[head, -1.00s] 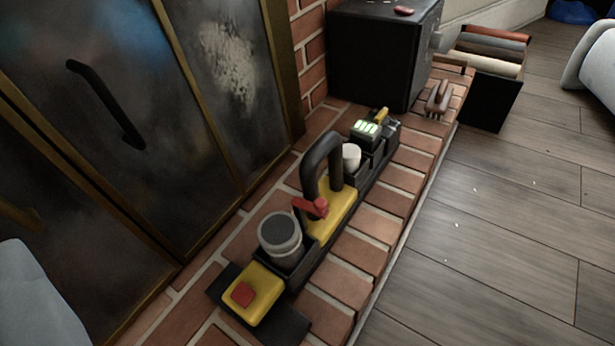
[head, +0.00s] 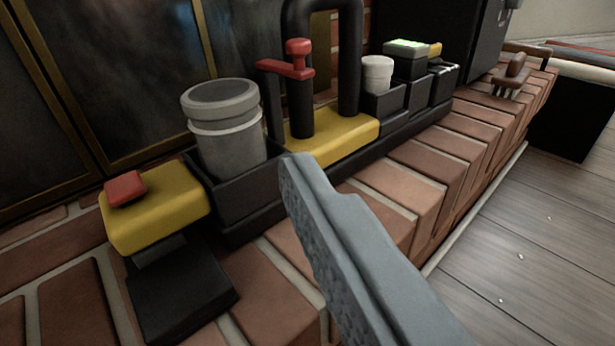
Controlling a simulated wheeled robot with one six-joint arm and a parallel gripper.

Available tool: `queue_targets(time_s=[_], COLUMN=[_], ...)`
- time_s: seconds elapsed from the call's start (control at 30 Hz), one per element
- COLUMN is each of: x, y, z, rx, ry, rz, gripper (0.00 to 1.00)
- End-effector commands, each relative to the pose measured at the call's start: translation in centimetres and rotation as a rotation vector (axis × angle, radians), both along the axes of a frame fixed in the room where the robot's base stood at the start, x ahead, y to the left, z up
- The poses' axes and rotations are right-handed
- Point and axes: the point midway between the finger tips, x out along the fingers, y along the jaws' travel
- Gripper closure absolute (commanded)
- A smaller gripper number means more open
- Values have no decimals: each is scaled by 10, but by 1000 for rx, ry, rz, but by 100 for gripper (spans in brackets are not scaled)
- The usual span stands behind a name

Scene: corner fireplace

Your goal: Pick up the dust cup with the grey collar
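The dust cup with the grey collar (head: 227,135) stands upright in a black holder (head: 245,190) on the brick hearth, left of centre. It has a dark grey lid top, a pale grey collar and a greyish body; its base is hidden in the holder. One grey finger of my gripper (head: 325,220) comes in from the lower right, its tip to the right of and nearer than the cup, apart from it. Its textured inner face is bare and faces left. The other finger is out of view. Nothing is held.
A yellow block with a red button (head: 150,205) stands left of the cup. A red lever (head: 296,62) and a black arched handle (head: 348,70) rise just right of it. A smaller white cup (head: 377,73) and a green-lit box (head: 408,58) stand beyond.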

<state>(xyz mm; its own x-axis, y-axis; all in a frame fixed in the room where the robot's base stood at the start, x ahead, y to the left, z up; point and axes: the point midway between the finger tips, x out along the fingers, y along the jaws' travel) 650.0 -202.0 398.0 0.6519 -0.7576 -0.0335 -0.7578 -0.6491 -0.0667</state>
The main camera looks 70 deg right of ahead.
Motion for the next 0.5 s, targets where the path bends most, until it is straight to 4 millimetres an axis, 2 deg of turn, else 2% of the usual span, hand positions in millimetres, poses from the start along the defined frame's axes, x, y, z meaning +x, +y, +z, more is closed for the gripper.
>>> queue_targets(time_s=[0.03, 0.1, 0.27, 0.37, 0.5], x=[-8, -17, -29, -30, -20], y=[-1, -2, -4, -6, -20], z=[-12, -23, -37, -39, -40], rx=[-15, -34, -62, -69, -69], ry=[11, 19, 29, 30, 29], rz=[-9, -18, -30, -33, -36], gripper=[18, 18, 18, 18, 18])
